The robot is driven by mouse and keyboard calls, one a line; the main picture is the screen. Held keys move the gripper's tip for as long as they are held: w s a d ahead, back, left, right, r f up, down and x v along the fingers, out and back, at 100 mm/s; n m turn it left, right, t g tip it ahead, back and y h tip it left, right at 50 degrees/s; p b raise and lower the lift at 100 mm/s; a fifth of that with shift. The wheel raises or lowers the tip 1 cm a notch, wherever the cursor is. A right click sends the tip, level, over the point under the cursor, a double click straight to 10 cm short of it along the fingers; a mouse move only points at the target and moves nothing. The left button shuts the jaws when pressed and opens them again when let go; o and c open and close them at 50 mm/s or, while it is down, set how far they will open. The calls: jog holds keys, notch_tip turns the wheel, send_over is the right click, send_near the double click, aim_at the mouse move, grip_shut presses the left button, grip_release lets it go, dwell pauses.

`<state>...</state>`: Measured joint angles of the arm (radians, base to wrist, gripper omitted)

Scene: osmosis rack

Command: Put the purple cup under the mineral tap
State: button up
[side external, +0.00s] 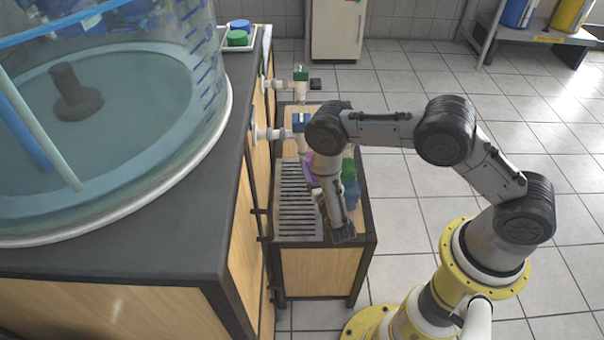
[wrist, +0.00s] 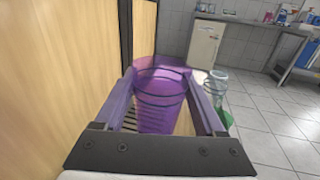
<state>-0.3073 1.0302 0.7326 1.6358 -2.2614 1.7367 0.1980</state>
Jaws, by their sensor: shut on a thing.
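The purple cup (wrist: 160,98) is see-through with dark rings and sits between the two fingers of my gripper (wrist: 165,85) in the wrist view. My gripper is shut on it. In the side external view only a small purple part of the cup (side external: 309,165) shows beside my wrist, over the low stand near the slatted grate (side external: 296,205). Two taps stick out from the wooden cabinet: one with a green top (side external: 300,74) farther back and one with a blue top (side external: 299,122) nearer. I cannot tell which is the mineral tap. I cannot tell whether the cup touches the grate.
A clear bottle (wrist: 216,82) and a green object (wrist: 227,117) stand right of the cup in the wrist view. A blue container (side external: 351,192) shows beside my wrist. The wooden cabinet wall (wrist: 70,70) is close on the left. A large clear tank (side external: 110,110) stands on the counter.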

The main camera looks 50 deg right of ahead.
jog(key=n+y, duration=0.1)
jog(key=n+t+y, duration=0.1)
jog(key=shift+w+d+y, duration=0.15)
jog(key=shift+y, duration=0.25)
jog(key=shift+d+r+t+y, duration=0.1)
jog(key=shift+d+t+y, duration=0.2)
jog(key=shift+d+t, duration=0.1)
jog(key=w+d+f, duration=0.2)
jog(key=w+f, duration=0.1)
jog(key=w, duration=0.1)
jog(key=w+d+f, duration=0.2)
jog(key=w+f, duration=0.1)
jog(key=w, duration=0.1)
jog(key=w+d+f, duration=0.2)
jog(key=w+f, duration=0.1)
jog(key=w, duration=0.1)
jog(key=shift+w+d+f, duration=0.1)
jog(key=shift+w+f, duration=0.2)
jog(key=shift+f, duration=1.4)
